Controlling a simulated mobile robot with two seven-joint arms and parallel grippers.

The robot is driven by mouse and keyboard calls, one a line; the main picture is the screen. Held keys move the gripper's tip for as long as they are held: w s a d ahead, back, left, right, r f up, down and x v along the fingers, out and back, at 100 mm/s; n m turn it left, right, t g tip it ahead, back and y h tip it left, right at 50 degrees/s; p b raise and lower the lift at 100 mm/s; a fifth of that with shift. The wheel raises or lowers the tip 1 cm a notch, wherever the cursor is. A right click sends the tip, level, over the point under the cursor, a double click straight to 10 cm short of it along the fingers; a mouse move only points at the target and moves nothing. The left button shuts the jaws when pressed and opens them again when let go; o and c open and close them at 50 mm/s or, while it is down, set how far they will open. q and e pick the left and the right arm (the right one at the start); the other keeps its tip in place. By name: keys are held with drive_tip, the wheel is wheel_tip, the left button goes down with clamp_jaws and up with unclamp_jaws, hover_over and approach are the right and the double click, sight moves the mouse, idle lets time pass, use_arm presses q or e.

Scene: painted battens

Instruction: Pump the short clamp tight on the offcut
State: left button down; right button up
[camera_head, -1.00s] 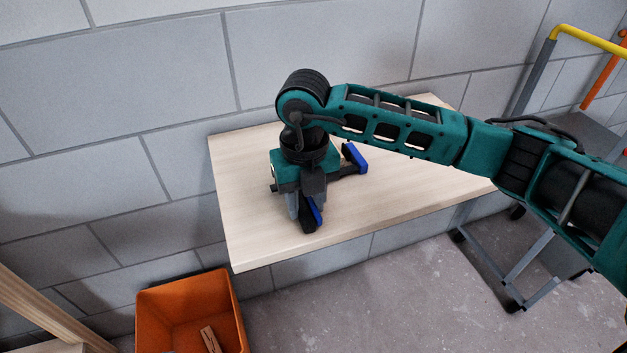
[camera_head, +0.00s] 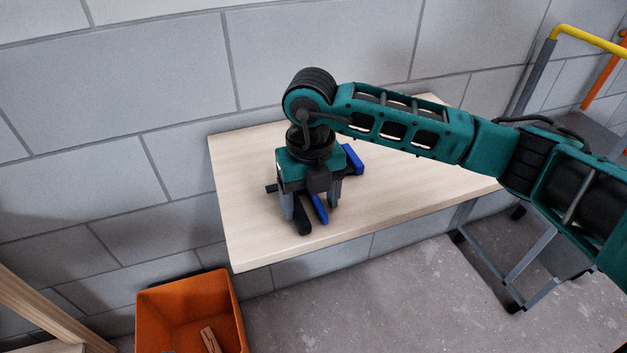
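The short clamp lies on the pale wooden table (camera_head: 400,195), mostly hidden under my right gripper. Its black handle (camera_head: 303,222) and blue lever (camera_head: 319,208) stick out toward the table's front edge, with a gap between them. A blue jaw part (camera_head: 353,159) shows behind and to the right of the gripper. My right gripper (camera_head: 311,205) points down over the clamp. Its grey fingers are apart, one on each side of the handle and lever, and do not appear to press on them. I cannot make out the offcut. My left gripper is not in view.
An orange bin (camera_head: 190,310) with small wooden pieces (camera_head: 210,340) stands on the floor below the table's front left. A block wall rises behind. A cart with a yellow handle (camera_head: 590,40) stands at the right. The table's right part is clear beneath my arm.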

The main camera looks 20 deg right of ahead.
drive_tip(key=shift+c, duration=0.2)
drive_tip(key=shift+a, duration=0.45)
clamp_jaws()
idle(0.4)
drive_tip(key=shift+c, duration=1.2)
unclamp_jaws()
drive_tip(key=shift+d, duration=0.1)
drive_tip(key=shift+o, duration=1.4)
drive_tip(key=shift+d, duration=0.35)
drive_tip(key=shift+c, duration=0.2)
